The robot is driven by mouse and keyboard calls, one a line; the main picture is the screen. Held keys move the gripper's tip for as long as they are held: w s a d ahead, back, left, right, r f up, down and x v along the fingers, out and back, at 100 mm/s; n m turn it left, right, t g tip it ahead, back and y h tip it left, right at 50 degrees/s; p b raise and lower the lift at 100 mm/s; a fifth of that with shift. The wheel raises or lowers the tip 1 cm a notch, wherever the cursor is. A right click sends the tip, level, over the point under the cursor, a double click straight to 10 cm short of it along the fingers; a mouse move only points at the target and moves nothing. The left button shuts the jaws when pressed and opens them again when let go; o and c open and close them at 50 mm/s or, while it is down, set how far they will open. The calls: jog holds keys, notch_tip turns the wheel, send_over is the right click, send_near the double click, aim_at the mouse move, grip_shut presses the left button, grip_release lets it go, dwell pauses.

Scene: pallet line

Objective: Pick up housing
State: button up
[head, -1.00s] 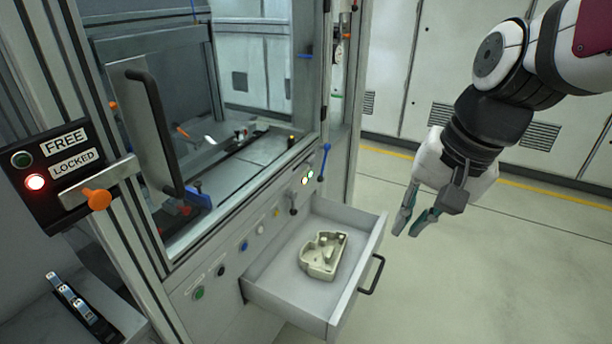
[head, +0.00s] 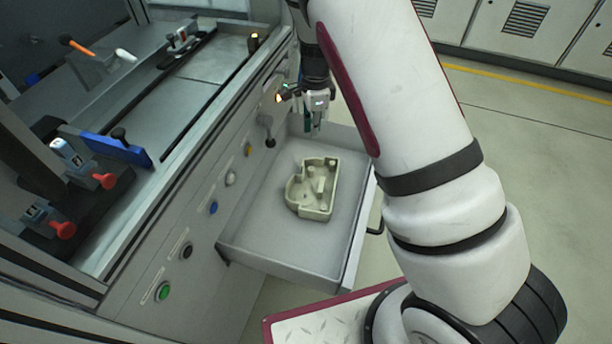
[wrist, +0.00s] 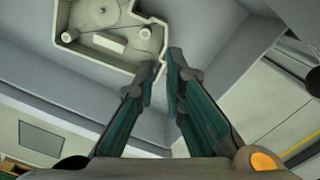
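The housing (head: 313,189) is a pale beige, open-topped shell with inner bosses. It lies flat in the open drawer (head: 262,243), near the middle of its floor. My gripper (head: 314,127) is over the far part of the drawer, beyond the housing in the head view. In the wrist view the housing (wrist: 112,30) shows at the upper left, cut off by the top edge. My two fingers (wrist: 161,72) point toward the drawer floor to the right of the housing's edge. A gap shows between the fingertips, with nothing between them.
The drawer walls stand around the housing; a black handle (head: 375,222) is on its front. The machine's button panel (head: 200,225) borders the drawer on the left. A lever (head: 268,130) sticks out near my gripper. Open floor (head: 520,150) lies to the right.

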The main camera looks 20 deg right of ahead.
aim_at(310, 161)
jog(key=f, duration=0.3)
jog(key=f+b, duration=0.1)
jog(key=f, duration=0.2)
jog(key=w+f, duration=0.1)
jog(key=f, duration=0.3)
jog(key=shift+b, duration=0.3)
jog(key=shift+a+f+b, duration=0.15)
jog(key=shift+f+b, duration=0.15)
jog(key=shift+f, duration=1)
jog(key=shift+a+f+b, duration=0.1)
jog(key=shift+f+b, duration=0.2)
jog(key=shift+f, duration=0.95)
grip_shut()
